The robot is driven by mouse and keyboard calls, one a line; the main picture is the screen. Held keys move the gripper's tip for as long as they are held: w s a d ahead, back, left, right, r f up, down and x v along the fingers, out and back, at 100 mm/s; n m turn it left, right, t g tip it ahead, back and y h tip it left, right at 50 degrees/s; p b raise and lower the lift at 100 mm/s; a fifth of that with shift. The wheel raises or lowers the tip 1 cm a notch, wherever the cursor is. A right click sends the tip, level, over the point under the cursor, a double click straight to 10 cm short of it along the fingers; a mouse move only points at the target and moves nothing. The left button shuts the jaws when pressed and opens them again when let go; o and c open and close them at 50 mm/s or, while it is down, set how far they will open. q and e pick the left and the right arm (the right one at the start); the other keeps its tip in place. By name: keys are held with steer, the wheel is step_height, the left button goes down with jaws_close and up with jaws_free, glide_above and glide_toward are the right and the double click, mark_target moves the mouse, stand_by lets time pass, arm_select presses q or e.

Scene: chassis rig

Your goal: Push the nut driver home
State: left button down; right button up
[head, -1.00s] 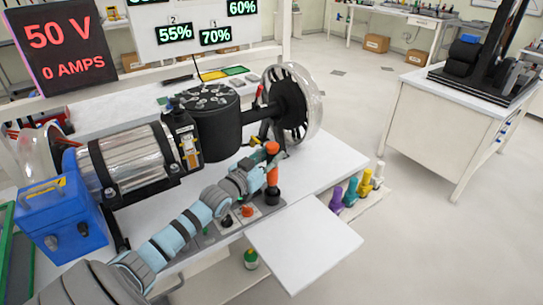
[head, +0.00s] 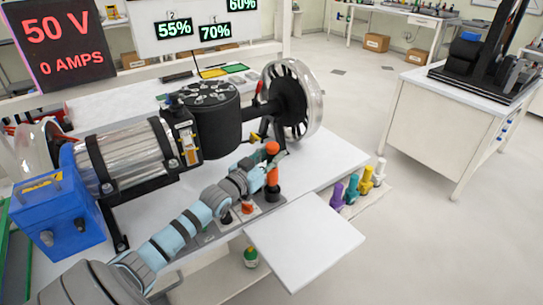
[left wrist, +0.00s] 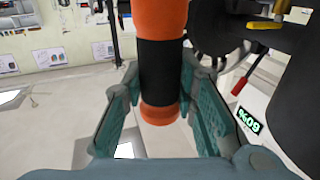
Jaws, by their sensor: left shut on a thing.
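The nut driver (head: 272,149) has an orange and black handle and stands about upright at the front edge of the bench, over a dark base. My left gripper (head: 265,167) is around its handle from the left and shut on it. In the left wrist view the handle (left wrist: 160,60) lies between the two teal fingers (left wrist: 160,82), with an orange lower end flaring below the black band. The driver's tip and what it meets are hidden. My right gripper is not in view.
A black drum (head: 213,120) and a clear-rimmed wheel (head: 292,100) stand close behind on the white bench. A small red knob (head: 248,207) sits beside the driver. Purple, blue, yellow and white pieces (head: 351,190) stand on a rack to the right. A white shelf (head: 305,240) juts out in front.

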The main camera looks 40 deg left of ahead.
arm_select(q)
steer(key=shift+f+b, duration=1.15)
steer(key=shift+b, duration=0.05)
stand_by(0.5)
steer(key=c, duration=1.2)
jaws_free()
step_height(320, 180, up, 10)
